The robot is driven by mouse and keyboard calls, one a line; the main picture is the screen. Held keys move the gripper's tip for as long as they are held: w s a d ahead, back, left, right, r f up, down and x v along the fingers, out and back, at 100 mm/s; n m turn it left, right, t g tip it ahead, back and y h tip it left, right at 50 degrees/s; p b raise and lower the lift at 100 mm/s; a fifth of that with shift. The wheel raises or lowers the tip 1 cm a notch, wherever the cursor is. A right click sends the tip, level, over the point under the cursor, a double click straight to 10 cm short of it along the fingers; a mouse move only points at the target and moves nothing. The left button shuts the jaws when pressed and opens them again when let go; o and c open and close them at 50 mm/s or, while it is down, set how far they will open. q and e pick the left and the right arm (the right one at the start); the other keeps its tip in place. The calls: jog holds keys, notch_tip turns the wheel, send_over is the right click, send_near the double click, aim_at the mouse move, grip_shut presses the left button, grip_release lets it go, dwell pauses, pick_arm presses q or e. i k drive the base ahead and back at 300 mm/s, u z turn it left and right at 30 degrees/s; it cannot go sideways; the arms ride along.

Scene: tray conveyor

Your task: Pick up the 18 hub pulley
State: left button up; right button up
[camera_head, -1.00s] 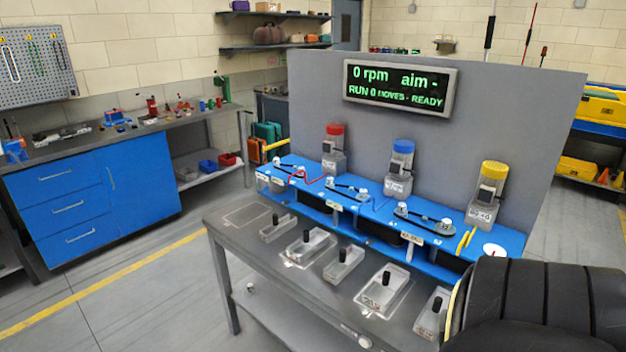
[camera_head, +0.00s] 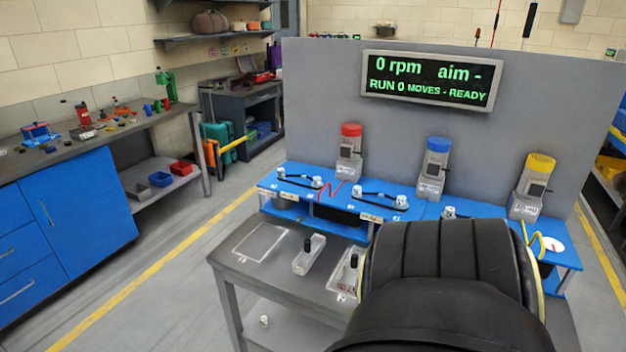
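I cannot tell which part is the 18 hub pulley, as the labels are too small to read. The rest of the table's right side is hidden behind that arm. Small pulleys (camera_head: 316,182) joined by belts sit on the blue deck (camera_head: 290,176) behind. Neither of my grippers is in view.
Red-topped (camera_head: 349,152), blue-topped (camera_head: 434,168) and yellow-topped (camera_head: 532,187) motor units stand before a grey panel with a display (camera_head: 431,80) reading 0 rpm. An outlined empty area (camera_head: 260,241) lies on the table's left. Open floor separates it from the blue workbench (camera_head: 95,200).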

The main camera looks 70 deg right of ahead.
aim_at(280, 171)
jog(key=i, duration=1.05)
jog(key=z, duration=3.15)
